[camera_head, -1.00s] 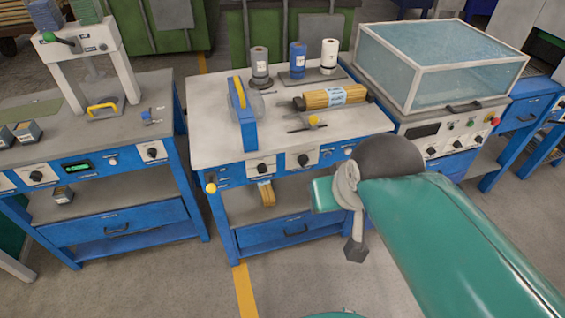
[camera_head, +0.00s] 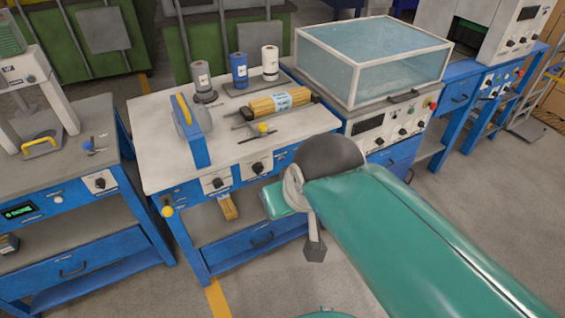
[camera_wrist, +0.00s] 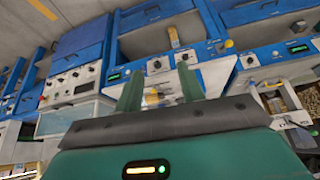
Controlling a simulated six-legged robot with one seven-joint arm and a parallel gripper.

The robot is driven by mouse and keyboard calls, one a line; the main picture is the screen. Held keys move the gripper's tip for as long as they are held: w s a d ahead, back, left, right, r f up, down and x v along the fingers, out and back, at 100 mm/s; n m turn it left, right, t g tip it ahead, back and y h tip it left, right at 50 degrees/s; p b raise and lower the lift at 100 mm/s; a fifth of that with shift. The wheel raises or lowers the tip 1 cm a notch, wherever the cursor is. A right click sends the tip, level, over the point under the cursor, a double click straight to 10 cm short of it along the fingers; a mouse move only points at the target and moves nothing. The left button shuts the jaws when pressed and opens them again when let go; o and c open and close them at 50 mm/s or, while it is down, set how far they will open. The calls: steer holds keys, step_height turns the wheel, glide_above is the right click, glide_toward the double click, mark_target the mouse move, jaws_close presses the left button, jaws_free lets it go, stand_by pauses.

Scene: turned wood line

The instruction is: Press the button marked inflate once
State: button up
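No label reading "inflate" is legible in any view, so I cannot tell which button it is. The middle bench has a blue and white front panel with dark knobs (camera_head: 258,168) and small controls too small to read. The clear-lidded machine (camera_head: 370,60) to its right has a control panel (camera_head: 392,128) with a dark display, knobs and a red button (camera_head: 433,104). My gripper (camera_wrist: 159,70) shows two green fingers apart with nothing held between them.
The middle bench top (camera_head: 165,150) holds a blue frame (camera_head: 190,132), several spools and a yellow bundle (camera_head: 280,101). A left bench (camera_head: 60,180) has a green display. Another machine (camera_head: 480,35) stands at the back right. Floor is clear at the lower right.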

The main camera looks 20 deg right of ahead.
jaws_close()
stand_by(1.4)
